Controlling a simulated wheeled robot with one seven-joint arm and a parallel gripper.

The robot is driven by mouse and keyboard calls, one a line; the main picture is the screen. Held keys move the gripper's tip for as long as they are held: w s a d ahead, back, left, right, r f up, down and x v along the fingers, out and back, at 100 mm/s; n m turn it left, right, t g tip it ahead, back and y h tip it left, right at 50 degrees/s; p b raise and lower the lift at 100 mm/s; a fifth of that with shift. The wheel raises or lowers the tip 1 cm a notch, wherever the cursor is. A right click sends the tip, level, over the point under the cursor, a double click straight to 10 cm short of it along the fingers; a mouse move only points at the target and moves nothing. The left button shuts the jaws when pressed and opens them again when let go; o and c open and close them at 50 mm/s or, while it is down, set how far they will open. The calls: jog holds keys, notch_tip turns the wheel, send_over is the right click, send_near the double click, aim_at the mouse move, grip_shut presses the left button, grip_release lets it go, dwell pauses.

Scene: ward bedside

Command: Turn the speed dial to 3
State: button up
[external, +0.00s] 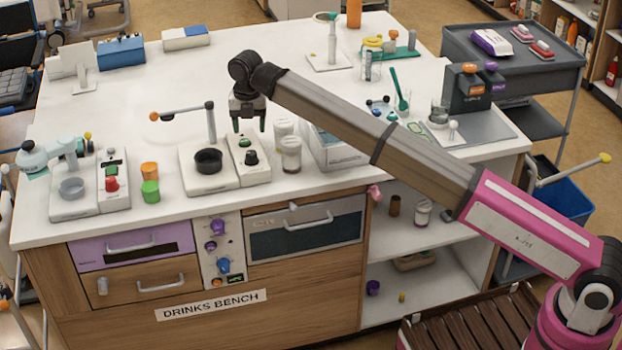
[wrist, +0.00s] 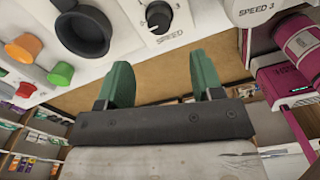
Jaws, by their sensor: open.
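The speed dial (external: 251,157) is a dark knob on the white panel at the right of a mixer (external: 208,182) with a black cup. In the wrist view the dial (wrist: 157,15) shows whole or nearly so at the top, with "SPEED" printed below it. Its setting is too small to read. My gripper (external: 249,122) hangs above the mixer panel, pointing down. Its two green fingers are apart and empty. In the wrist view my gripper (wrist: 163,82) has the dial beyond the gap between its fingertips, not touching.
White jars (external: 291,155) stand right of the dial. An orange cap (external: 149,170) and a green one (external: 150,191) stand left. The mixer's upright arm (external: 211,122) rises close beside my gripper.

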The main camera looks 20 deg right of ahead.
aim_at(251, 153)
notch_tip(251, 153, down, 10)
jog(key=shift+r, duration=0.25)
jog(key=c, duration=0.9)
